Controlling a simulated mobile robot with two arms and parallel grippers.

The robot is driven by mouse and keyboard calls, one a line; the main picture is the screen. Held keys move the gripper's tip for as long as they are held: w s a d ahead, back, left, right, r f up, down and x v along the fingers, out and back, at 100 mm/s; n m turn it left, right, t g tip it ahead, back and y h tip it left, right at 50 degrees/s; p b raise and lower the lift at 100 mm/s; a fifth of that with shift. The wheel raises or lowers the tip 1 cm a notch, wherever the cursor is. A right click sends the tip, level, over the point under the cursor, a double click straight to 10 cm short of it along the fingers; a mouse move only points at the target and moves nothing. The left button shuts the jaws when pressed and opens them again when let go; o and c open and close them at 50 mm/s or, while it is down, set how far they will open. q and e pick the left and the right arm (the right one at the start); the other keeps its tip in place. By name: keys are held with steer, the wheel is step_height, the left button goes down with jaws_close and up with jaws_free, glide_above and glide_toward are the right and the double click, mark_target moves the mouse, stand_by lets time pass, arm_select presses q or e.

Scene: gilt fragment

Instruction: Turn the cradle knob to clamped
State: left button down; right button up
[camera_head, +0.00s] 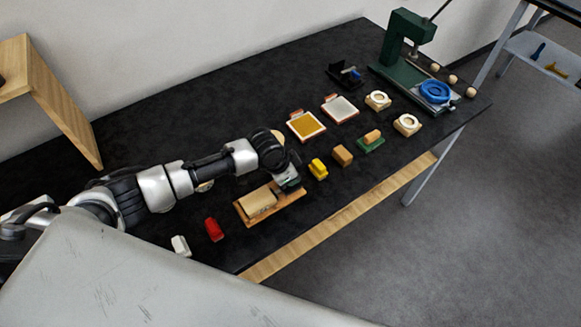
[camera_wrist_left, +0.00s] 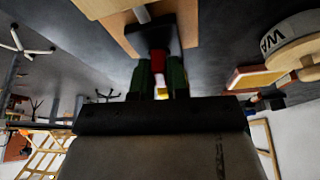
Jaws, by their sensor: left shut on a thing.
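The cradle (camera_head: 244,213) is a flat wooden base holding a pale wooden block (camera_head: 262,203), near the table's front edge. My left gripper (camera_head: 289,186) is low at the cradle's right end. In the left wrist view, my left gripper (camera_wrist_left: 161,82) has its green fingers shut on a small red part (camera_wrist_left: 158,62), which looks like the cradle knob. It sits against a dark piece with a pale rod (camera_wrist_left: 141,14) beyond it and the wooden cradle (camera_wrist_left: 188,22) around. The head view hides the knob behind the gripper. I cannot read its setting. My right gripper is not in view.
A red block (camera_head: 214,230) and a white block (camera_head: 180,246) lie left of the cradle. A yellow piece (camera_head: 318,169) and a tan block (camera_head: 342,156) stand close on the right. Two framed trays (camera_head: 307,137) lie behind. A green press (camera_head: 403,45) stands at the far end.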

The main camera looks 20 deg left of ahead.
arm_select(q)
steer(key=shift+r+n+t+p, duration=0.15)
steer(key=shift+n+t+p, duration=0.15)
steer(key=shift+n+p, duration=0.6)
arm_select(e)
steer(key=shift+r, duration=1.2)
arm_select(q)
steer(key=c, duration=1.1)
jaws_free()
steer(key=b+v, duration=0.1)
steer(key=v, duration=0.9)
steer(key=shift+s+d+r+b, duration=0.1)
steer(key=shift+s+r+b, duration=0.05)
steer(key=shift+r+b, duration=0.2)
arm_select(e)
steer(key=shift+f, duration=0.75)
